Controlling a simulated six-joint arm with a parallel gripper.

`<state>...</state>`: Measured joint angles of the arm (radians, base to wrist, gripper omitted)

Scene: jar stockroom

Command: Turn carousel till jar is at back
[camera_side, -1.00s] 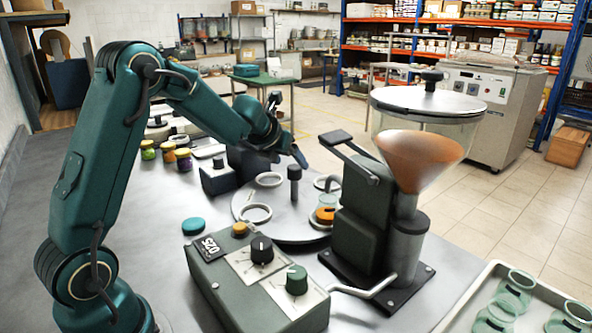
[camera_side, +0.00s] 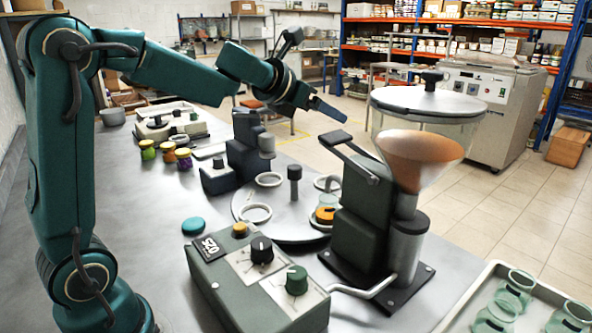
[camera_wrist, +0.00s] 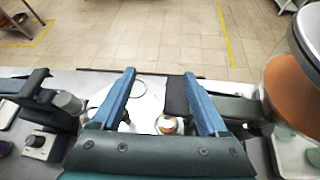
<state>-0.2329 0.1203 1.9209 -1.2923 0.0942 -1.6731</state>
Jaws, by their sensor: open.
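The grey round carousel (camera_side: 284,224) has several ring holders and a dark centre knob (camera_side: 295,174). The jar (camera_side: 326,213), clear glass with orange contents, sits in the holder at its right, beside the filling machine. In the wrist view the jar (camera_wrist: 167,125) shows low between my fingers, with part of the pale carousel (camera_wrist: 148,103). My gripper (camera_side: 330,110) is open and empty, raised well above the carousel and touching nothing. Its two blue fingers (camera_wrist: 158,74) are spread apart in the wrist view. The holder behind the filling machine is partly hidden.
The filling machine (camera_side: 358,218) with its orange-filled hopper (camera_side: 418,155) stands right of the carousel. A control box (camera_side: 225,285) with knobs is in front. Small dark units (camera_side: 240,150) stand behind left. A tray (camera_side: 470,300) of empty jars is at front right.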

